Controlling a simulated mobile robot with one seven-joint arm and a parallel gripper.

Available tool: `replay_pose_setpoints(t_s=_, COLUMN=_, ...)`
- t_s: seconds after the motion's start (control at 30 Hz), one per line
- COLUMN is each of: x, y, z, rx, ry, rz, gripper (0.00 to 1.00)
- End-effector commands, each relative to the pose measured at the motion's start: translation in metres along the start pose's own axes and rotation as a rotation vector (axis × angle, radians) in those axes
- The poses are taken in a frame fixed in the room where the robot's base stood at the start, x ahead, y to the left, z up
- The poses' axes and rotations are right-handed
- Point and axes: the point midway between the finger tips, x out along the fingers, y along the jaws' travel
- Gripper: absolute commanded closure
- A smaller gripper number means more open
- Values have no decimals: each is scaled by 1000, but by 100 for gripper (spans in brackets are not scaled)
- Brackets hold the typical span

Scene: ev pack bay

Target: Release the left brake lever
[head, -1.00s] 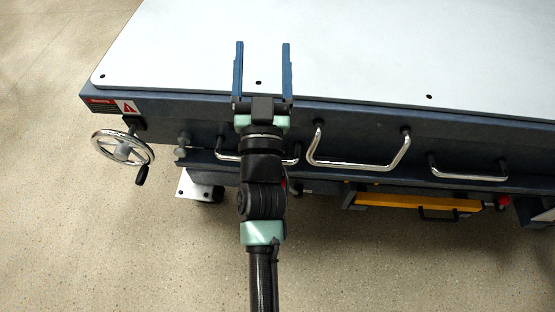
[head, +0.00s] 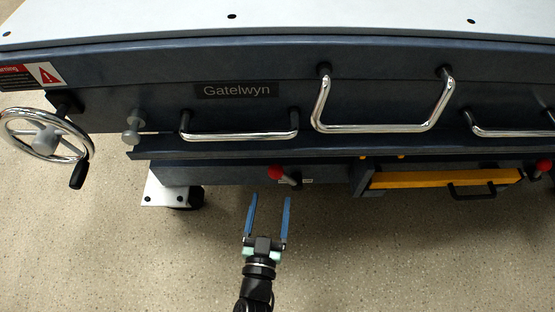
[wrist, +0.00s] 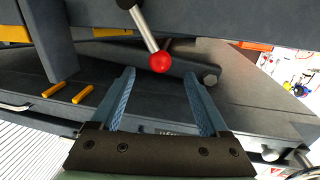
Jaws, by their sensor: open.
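The left brake lever (head: 287,179) has a red ball knob on a short metal rod, low on the front of the dark blue bench, below the left chrome handle. My gripper (head: 270,198) is open and empty, just in front of this lever and apart from it in the head view. In the wrist view, the red knob (wrist: 160,62) shows just beyond and between the spread fingertips of my gripper (wrist: 158,78). The rod runs up and left from the knob to a dark pivot. I cannot tell how far the knob is from the fingers.
Another red-knobbed lever (head: 544,166) sits at the far right. A yellow-fronted drawer (head: 445,179) is right of the left lever. Chrome handles (head: 240,135) stick out above, and a handwheel (head: 45,138) is at left. The floor (head: 400,260) in front is clear.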

Motion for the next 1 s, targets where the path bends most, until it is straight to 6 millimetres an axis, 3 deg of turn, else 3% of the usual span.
replay_pose_setpoints(t_s=0.53, x=104, y=0, z=1, rx=3, ry=5, rz=-1, gripper=22)
replay_pose_setpoints(t_s=0.73, x=121, y=0, z=-1, rx=2, ry=3, rz=-1, gripper=22)
replay_pose_setpoints(t_s=1.0, x=123, y=0, z=-2, rx=1, ry=2, rz=-1, gripper=22)
